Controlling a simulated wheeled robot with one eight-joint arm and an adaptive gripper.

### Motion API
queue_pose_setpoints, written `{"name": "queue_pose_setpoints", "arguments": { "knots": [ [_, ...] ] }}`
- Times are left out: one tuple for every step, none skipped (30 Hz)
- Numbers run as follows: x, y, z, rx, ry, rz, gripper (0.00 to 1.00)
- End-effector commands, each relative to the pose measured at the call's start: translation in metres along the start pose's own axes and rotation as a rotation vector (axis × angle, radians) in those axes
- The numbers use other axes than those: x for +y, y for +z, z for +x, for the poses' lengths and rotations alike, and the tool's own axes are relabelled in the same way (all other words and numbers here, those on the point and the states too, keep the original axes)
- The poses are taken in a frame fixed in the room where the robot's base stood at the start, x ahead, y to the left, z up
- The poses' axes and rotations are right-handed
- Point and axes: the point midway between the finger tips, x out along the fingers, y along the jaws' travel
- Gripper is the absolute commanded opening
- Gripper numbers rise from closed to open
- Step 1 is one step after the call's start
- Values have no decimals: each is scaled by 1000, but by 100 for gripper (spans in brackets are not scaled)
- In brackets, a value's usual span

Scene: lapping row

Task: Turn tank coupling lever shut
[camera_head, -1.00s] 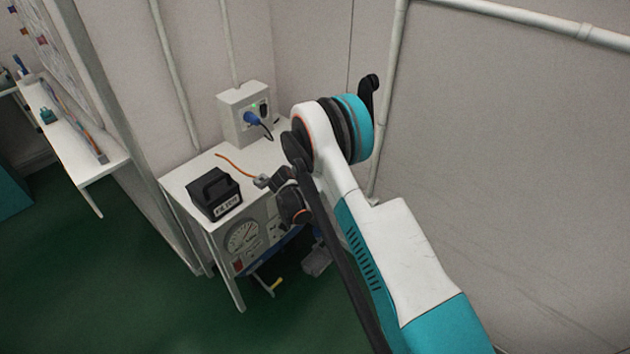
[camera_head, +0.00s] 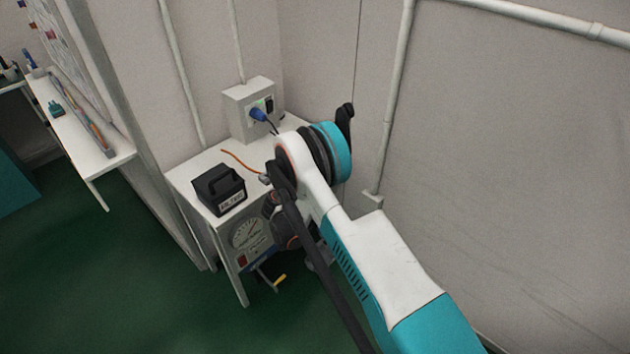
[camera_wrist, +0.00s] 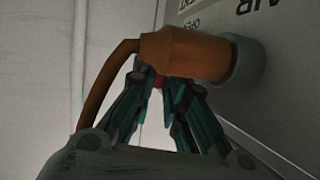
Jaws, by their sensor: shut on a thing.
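In the wrist view an orange coupling body (camera_wrist: 185,53) sits in a round grey collar (camera_wrist: 246,64) on a grey panel, with an orange hose (camera_wrist: 104,88) curving down from its left end. In the head view my arm hides the gripper and coupling; the tank unit's gauge panel (camera_head: 246,236) shows under the bench.
A black box with a handle (camera_head: 219,187) stands on the white bench (camera_head: 190,180). A wall box (camera_head: 248,96) holds a blue plug (camera_head: 259,114). A yellow-ended handle (camera_head: 280,279) sticks out low. A wall pipe (camera_head: 392,110) runs behind my arm. Green floor (camera_head: 120,270) is clear at left.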

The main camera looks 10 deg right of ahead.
Motion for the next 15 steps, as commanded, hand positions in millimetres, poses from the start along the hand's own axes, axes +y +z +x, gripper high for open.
{"name": "queue_pose_setpoints", "arguments": {
  "knots": [
    [0, 1, 0, -2, -1, 1, 0],
    [0, 1, 0, -2, -1, 1, 0],
    [0, 1, 0, -2, -1, 1, 0],
    [0, 1, 0, -2, -1, 1, 0],
    [0, 1, 0, -2, -1, 1, 17],
    [0, 1, 0, -2, -1, 1, 26],
    [0, 1, 0, -2, -1, 1, 32],
    [0, 1, 0, -2, -1, 1, 32],
    [0, 1, 0, -2, -1, 1, 32],
    [0, 1, 0, -2, 0, 1, 32],
    [0, 0, 0, -2, 0, 1, 32],
    [0, 0, 0, -2, 0, 1, 32],
    [0, 0, 0, -2, 0, 0, 32],
    [0, 0, 0, -2, 0, 0, 32],
    [0, 0, 0, -2, 0, 0, 32]
  ]
}}
